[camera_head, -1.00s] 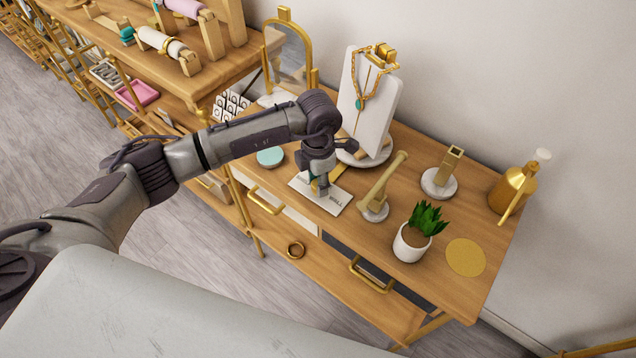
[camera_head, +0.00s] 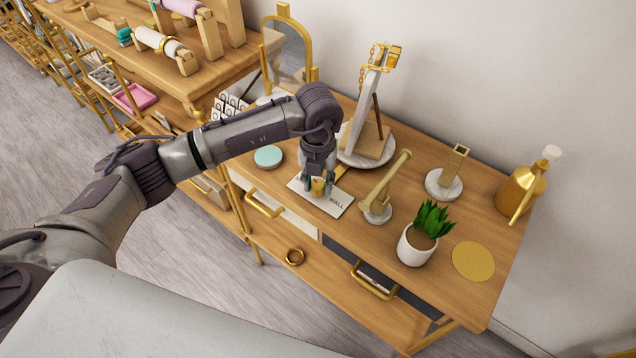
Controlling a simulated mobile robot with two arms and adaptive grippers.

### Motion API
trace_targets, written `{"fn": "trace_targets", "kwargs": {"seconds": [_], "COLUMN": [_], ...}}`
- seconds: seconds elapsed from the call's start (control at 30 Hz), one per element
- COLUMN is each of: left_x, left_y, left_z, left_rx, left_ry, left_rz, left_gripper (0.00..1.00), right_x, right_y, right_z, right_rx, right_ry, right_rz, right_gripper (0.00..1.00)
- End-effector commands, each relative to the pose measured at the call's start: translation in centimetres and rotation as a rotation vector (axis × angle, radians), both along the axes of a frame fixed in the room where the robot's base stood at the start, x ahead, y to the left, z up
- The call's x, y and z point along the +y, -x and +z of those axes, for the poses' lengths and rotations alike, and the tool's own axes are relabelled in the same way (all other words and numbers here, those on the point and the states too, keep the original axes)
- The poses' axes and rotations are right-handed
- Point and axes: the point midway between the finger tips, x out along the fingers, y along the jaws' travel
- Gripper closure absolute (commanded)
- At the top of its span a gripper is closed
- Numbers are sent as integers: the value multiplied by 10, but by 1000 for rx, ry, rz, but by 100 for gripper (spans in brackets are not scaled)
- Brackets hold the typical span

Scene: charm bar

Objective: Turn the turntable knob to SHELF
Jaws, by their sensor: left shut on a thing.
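The knob (camera_head: 318,187) is a small gold piece on a white label plate (camera_head: 337,206) near the front of the wooden table. The word WALL shows on the plate's right part; the rest of its lettering is covered. My left gripper (camera_head: 317,189) points down and is shut on the knob. Behind it is the round white turntable (camera_head: 378,158), with a white necklace stand (camera_head: 362,112) seen nearly edge-on. A gold chain hangs at the stand's top, and its wooden back prop faces right. My right gripper is not in view.
A gold T-bar stand (camera_head: 383,190), a potted plant (camera_head: 417,244), a gold ring holder (camera_head: 446,174) and a gold bottle (camera_head: 522,187) stand to the right. A gold-framed mirror (camera_head: 311,50) and a teal disc (camera_head: 268,156) are to the left.

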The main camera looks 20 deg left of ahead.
Motion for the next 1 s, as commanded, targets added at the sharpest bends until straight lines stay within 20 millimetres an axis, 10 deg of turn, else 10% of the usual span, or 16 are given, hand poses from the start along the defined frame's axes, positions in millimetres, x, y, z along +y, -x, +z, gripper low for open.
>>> {"fn": "trace_targets", "kwargs": {"seconds": [1.0], "left_x": [0], "left_y": [-1], "left_z": [2], "left_rx": [-4], "left_ry": [1], "left_rz": [305], "left_gripper": [100], "right_x": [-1], "right_y": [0], "right_z": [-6], "right_rx": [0], "right_ry": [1], "right_rz": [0], "right_gripper": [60]}}
